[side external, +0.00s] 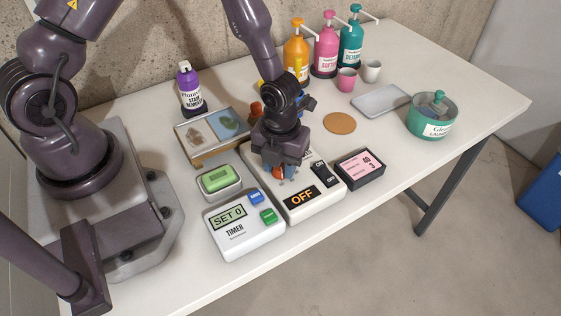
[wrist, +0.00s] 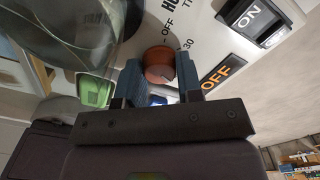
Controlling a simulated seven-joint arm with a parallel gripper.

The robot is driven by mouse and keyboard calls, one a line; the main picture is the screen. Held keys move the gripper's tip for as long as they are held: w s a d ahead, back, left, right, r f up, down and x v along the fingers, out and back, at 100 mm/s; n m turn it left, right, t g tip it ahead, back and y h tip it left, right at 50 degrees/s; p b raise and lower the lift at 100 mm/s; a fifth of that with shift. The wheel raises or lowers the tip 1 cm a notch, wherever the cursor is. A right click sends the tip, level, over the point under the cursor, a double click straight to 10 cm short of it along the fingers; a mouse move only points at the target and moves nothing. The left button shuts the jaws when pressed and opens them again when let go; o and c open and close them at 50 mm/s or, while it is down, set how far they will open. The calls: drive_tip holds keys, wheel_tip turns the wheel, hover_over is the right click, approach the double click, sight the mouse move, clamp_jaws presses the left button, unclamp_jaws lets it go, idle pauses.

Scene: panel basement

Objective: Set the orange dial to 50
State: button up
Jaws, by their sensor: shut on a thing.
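The orange dial (wrist: 158,66) is on a white control panel (side external: 318,204), with printed "OFF" and "30" marks beside it in the wrist view. My gripper (wrist: 160,74) has its two blue fingers on either side of the dial and is shut on it. In the side external view my gripper (side external: 280,172) points down onto the panel and covers most of the dial. The panel has a black rocker switch (side external: 324,174) and a display reading "OFF" (side external: 301,197). The dial's pointer setting cannot be made out clearly.
Pump bottles (side external: 326,49) stand behind. The table's right front is clear.

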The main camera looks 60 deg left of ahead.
sight(281, 166)
drive_tip(key=shift+m, duration=0.3)
drive_tip(key=o, duration=0.9)
drive_tip(key=shift+r, duration=0.1)
wheel_tip(281, 166, up, 13)
drive_tip(key=shift+f, duration=0.1)
